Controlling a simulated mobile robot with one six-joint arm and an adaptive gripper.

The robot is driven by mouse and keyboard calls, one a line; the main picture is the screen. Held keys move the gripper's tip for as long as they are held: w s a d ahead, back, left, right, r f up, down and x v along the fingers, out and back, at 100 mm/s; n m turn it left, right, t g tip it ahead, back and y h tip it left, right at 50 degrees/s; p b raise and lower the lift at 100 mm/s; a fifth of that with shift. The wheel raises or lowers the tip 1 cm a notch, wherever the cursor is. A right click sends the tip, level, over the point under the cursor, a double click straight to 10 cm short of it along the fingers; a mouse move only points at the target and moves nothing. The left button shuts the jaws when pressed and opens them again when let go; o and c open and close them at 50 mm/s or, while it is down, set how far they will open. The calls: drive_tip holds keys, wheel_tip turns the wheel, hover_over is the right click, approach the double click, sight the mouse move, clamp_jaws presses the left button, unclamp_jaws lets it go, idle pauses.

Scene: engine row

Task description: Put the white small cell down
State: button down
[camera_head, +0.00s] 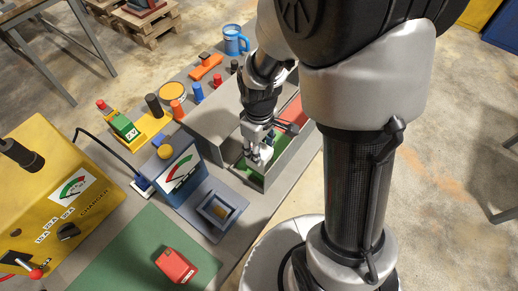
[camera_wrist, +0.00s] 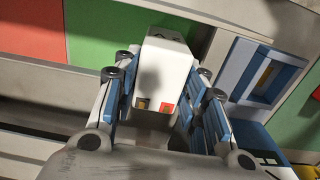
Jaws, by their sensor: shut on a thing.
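The white small cell (camera_wrist: 168,68) is held between the blue-padded fingers of my gripper (camera_head: 258,154). Two small contacts, one brownish and one red, show on its near face in the wrist view. My gripper points down at the grey open box (camera_head: 212,127), over its green-floored section (camera_head: 249,166). The green floor also shows behind the cell in the wrist view (camera_wrist: 105,32), with the red-floored section (camera_wrist: 30,28) to its left. In the head view the fingers mostly hide the cell. I cannot tell whether its underside touches the floor.
A blue tester (camera_head: 180,172) with a dial and a square socket (camera_head: 217,210) stands close left of the box. A yellow charger (camera_head: 55,205) is farther left. A red block (camera_head: 176,266) lies on the green mat (camera_head: 125,252). A blue mug (camera_head: 235,42) stands at the back.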

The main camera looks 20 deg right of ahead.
drive_tip(key=shift+f, duration=0.15)
drive_tip(key=shift+f, duration=0.15)
drive_tip(key=c, duration=1)
unclamp_jaws()
wheel_tip(320, 180, up, 12)
drive_tip(key=r+p, duration=0.1)
drive_tip(key=p, duration=0.3)
drive_tip(key=s+r+m+t, duration=0.1)
drive_tip(key=s+r+m, duration=0.1)
drive_tip(key=s+r, duration=0.2)
drive_tip(key=s+d+r+m+t, duration=0.1)
drive_tip(key=s+r+m+t, duration=0.1)
drive_tip(key=s+r, duration=0.2)
drive_tip(key=s+r+m+t, duration=0.1)
drive_tip(key=s+r+m, duration=0.2)
drive_tip(key=s+r, duration=0.2)
drive_tip(key=shift+s+d+t, duration=0.15)
drive_tip(key=shift+s+t, duration=0.15)
drive_tip(key=shift+s, duration=0.35)
